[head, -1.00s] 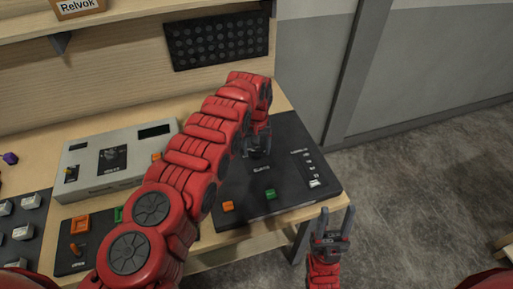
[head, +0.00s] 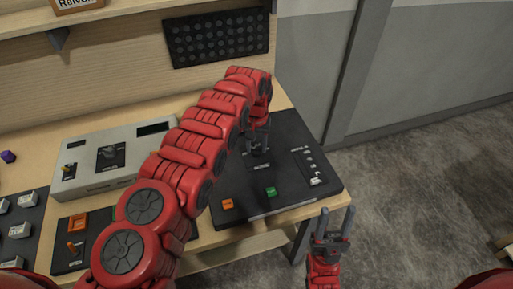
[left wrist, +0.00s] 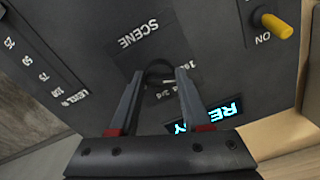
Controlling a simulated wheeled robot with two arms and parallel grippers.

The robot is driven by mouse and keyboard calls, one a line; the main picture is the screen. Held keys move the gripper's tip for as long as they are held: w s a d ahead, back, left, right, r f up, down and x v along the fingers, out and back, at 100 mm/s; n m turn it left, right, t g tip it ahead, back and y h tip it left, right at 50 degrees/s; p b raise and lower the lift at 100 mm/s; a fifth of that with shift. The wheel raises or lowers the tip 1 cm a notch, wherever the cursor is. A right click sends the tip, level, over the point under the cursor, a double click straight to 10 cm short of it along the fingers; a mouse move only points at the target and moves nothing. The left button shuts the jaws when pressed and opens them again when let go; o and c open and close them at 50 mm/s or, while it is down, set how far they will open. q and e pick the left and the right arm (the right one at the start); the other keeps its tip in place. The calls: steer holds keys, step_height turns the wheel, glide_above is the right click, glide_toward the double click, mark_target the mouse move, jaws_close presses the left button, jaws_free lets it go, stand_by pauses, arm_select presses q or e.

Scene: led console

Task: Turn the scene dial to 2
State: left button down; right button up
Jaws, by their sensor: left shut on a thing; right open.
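The scene dial (left wrist: 159,71) is a dark round knob beside the word SCENE on the black console panel (head: 294,134). In the left wrist view it sits between the two fingers of my left gripper (left wrist: 161,76), which is shut on it. My left gripper also shows in the head view (head: 257,150), over the middle of the panel, and hides most of the dial there. Small numbers are printed beside the dial, but its setting cannot be read. My right gripper (head: 333,226) is open and empty, in front of the panel's right corner.
The panel also bears a lit READY display (left wrist: 208,119), a yellow ON toggle (left wrist: 277,25), a level scale (left wrist: 42,78), an orange button (head: 227,204) and a green button (head: 271,191). A grey console (head: 90,182) stands left, partly behind my left arm.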

arm_select(q)
steer(key=m+b, duration=0.5)
steer(key=b, duration=0.1)
steer(key=shift+a+f+m, duration=0.1)
steer(key=shift+f+m, duration=0.2)
steer(key=shift+m, duration=0.1)
steer(key=shift+r+m+b, duration=0.2)
steer(key=shift+m+b, duration=0.95)
steer(key=shift+m, duration=0.05)
steer(key=shift+r, duration=0.1)
steer(key=shift+c, duration=1.8)
jaws_free()
steer(key=shift+w+r, duration=0.1)
